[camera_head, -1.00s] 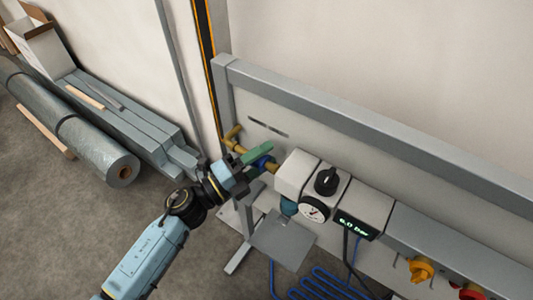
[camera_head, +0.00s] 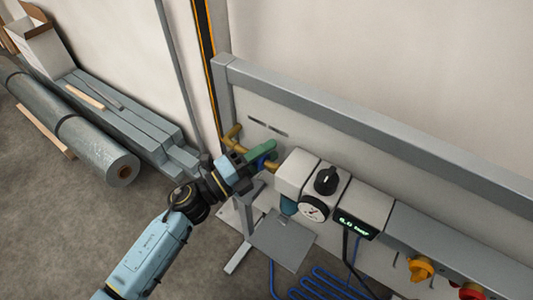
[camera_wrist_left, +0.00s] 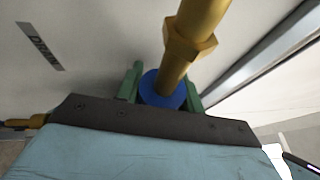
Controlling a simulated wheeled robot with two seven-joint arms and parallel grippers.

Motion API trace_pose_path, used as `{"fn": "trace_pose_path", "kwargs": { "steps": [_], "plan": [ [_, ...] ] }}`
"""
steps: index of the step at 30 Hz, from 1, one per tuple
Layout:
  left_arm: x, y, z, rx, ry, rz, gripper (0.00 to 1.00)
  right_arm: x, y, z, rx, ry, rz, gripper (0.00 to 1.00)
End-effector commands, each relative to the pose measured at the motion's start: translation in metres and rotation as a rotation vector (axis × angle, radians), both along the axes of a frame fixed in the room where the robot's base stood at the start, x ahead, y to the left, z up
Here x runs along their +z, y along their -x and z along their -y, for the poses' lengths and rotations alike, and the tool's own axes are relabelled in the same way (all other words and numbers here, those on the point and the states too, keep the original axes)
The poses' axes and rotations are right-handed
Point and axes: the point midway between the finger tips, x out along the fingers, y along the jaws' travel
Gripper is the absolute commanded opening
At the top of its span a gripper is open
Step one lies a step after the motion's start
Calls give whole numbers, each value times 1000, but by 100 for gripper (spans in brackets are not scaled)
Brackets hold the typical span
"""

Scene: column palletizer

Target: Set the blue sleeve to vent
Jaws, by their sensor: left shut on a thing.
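The blue sleeve (camera_head: 263,162) sits on a brass pipe at the left end of a grey valve unit. In the left wrist view the blue sleeve (camera_wrist_left: 153,90) shows as a round collar around the brass pipe (camera_wrist_left: 178,65). My left gripper (camera_head: 264,153) has its green fingers on either side of the sleeve and is shut on it. In the wrist view the fingers (camera_wrist_left: 163,88) flank the sleeve. The sleeve's lower part is hidden by the gripper body. My right gripper is not in view.
The grey unit carries a black knob (camera_head: 327,181), a gauge (camera_head: 312,208) and a green-lit display (camera_head: 354,226). A grey plate (camera_head: 282,240) and blue hose (camera_head: 330,284) are below. A yellow knob (camera_head: 420,268) is at right. Grey beams and a roll (camera_head: 110,165) lie left.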

Motion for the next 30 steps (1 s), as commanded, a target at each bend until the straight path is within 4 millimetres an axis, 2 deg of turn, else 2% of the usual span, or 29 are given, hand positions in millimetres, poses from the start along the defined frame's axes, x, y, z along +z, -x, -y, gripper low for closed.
{"fn": "trace_pose_path", "kwargs": {
  "steps": [7,15,16,19,30],
  "plan": [
    [-2,-23,-32,2,-5,3,0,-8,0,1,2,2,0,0],
    [-1,-26,-36,6,-3,-1,0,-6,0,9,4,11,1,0],
    [0,-26,-36,6,-3,-1,38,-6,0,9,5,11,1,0],
    [0,-26,-35,6,-3,-1,52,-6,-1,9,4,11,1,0],
    [-1,-22,-39,2,-2,0,52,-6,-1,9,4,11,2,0]
  ]
}}
